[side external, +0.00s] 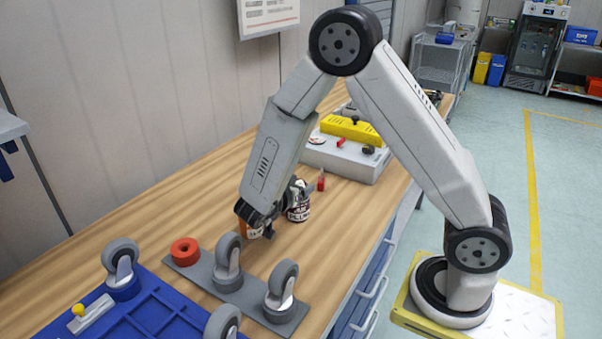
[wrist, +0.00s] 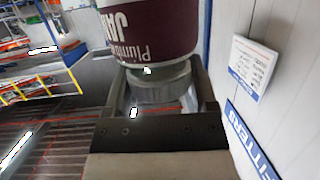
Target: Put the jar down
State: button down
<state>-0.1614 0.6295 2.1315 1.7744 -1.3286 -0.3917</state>
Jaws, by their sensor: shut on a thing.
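In the side view my gripper (side external: 280,212) is small and partly hidden by the wrist. I cannot tell whether the jar touches the table (side external: 140,240).
An orange item (side external: 243,211) is partly hidden by my wrist. A grey plate with casters (side external: 228,262) and a red ring (side external: 185,250) lies in front, near a blue tray (side external: 150,315). A grey box with a yellow top (side external: 350,131) stands behind.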

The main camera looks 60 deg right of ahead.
aim_at(291, 216)
jog(key=shift+f, duration=2.2)
jog(key=shift+f, duration=0.1)
jog(key=shift+f, duration=1.7)
jog(key=shift+f, duration=0.15)
grip_release()
jog(key=shift+a+r, duration=0.15)
jog(key=shift+r, duration=0.05)
jog(key=v, duration=1.1)
jog(key=shift+a+r, duration=0.15)
jog(key=shift+a, duration=0.2)
